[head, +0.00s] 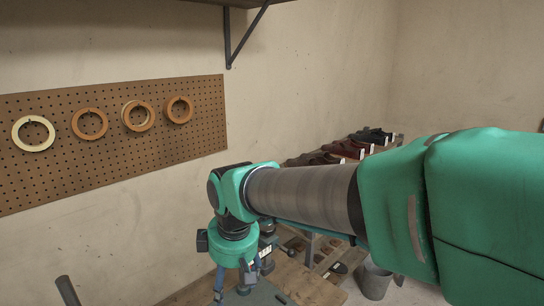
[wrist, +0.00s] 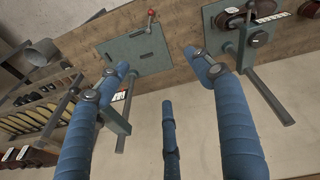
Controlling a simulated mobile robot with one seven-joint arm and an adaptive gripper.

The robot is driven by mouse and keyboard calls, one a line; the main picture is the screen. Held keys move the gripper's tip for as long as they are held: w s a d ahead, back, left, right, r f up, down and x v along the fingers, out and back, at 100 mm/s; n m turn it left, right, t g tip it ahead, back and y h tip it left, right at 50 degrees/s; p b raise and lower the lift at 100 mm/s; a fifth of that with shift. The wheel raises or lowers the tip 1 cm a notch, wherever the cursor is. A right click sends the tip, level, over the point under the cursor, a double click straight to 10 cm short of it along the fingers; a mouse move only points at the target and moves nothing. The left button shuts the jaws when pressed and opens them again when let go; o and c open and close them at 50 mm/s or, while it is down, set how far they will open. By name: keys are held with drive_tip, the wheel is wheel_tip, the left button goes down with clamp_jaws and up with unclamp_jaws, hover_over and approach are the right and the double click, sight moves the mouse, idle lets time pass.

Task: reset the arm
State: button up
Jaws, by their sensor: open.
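My gripper (head: 238,286) hangs at the end of my teal and grey arm, pointing down over the wooden bench in the head view. In the wrist view my gripper (wrist: 160,72) shows blue-wrapped fingers spread wide apart, with a further blue finger between them lower down. It is open, with nothing seen held between the fingers. Beyond the fingers lies a grey-green plate (wrist: 148,52) with a small red-knobbed lever (wrist: 151,14). My arm hides much of the bench in the head view.
A pegboard (head: 200,140) with several ring-shaped coils is on the left wall. A shelf rack with shoes (head: 345,148) stands behind my arm. A grey bucket (head: 375,281) stands below the arm.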

drive_tip(key=s+d+f+m+t+b, duration=0.1)
drive_tip(key=s+d+m, duration=0.3)
drive_tip(key=d, duration=0.6)
drive_tip(key=s+d+f+m+t+h+b, duration=0.1)
drive_tip(key=s+d+m, duration=0.4)
drive_tip(key=d, duration=0.5)
drive_tip(key=s+d+f+m+t+b, duration=0.1)
drive_tip(key=s+d+m+b, duration=0.2)
drive_tip(key=s+d, duration=0.5)
drive_tip(key=d+m, duration=0.1)
drive_tip(key=d, duration=0.1)
drive_tip(key=shift+s+d+f+m, duration=0.25)
drive_tip(key=shift+s+d+m, duration=0.05)
drive_tip(key=shift+s+m, duration=0.1)
drive_tip(key=shift+w, duration=0.1)
